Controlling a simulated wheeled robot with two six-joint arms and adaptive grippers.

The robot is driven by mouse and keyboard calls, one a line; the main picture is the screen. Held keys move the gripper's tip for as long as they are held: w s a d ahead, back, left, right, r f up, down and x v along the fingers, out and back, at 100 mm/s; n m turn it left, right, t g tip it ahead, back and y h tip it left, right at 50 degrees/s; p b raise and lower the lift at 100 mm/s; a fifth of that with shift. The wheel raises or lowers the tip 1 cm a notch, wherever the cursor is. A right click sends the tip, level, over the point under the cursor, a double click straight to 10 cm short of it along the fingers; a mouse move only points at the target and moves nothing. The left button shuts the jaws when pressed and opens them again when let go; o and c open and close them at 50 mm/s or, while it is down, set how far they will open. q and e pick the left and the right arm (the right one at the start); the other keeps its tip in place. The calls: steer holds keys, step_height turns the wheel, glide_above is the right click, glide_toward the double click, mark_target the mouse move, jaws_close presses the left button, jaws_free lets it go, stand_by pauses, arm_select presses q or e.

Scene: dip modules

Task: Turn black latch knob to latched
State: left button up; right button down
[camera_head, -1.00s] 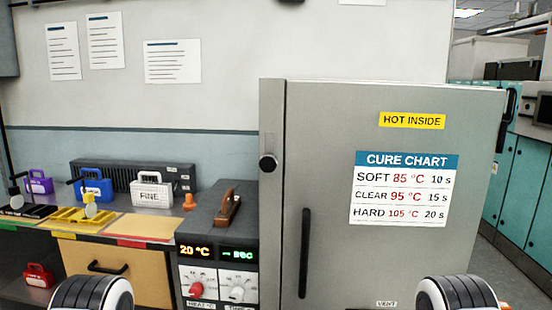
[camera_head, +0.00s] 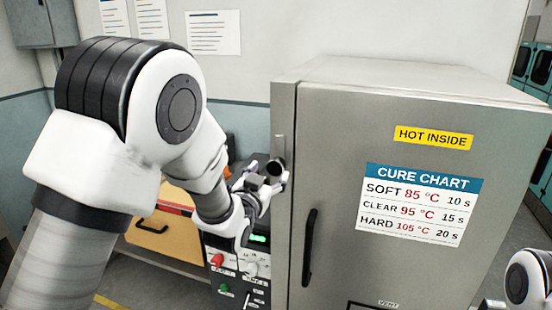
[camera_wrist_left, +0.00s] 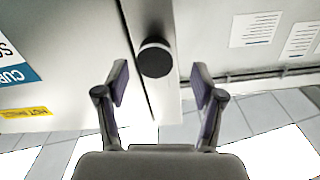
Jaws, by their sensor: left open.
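The black latch knob (camera_head: 275,167) is on the narrow left edge strip of the grey oven cabinet, left of its closed door (camera_head: 330,130). In the left wrist view the round black knob (camera_wrist_left: 154,58) lies ahead, between the lines of the two fingers and just beyond their tips. My left gripper (camera_head: 270,182) is open and empty, close to the knob; it also shows in the left wrist view (camera_wrist_left: 159,82). I cannot tell whether a finger touches the knob. My right gripper is not in view.
A black vertical door handle (camera_head: 309,247) stands right of the knob. My left arm hides most of the bench. A wooden drawer front (camera_head: 150,240) shows behind it.

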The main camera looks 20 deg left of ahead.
mark_target(274, 169)
arm_select(q)
steer(key=w, duration=0.2)
steer(key=w+d+p, duration=0.1)
steer(key=w, duration=0.1)
steer(key=shift+w+d, duration=0.1)
steer(key=shift+w, duration=0.2)
steer(key=shift+s+a, duration=0.15)
steer(key=shift+a, duration=0.2)
steer(key=shift+d, duration=0.15)
jaws_close()
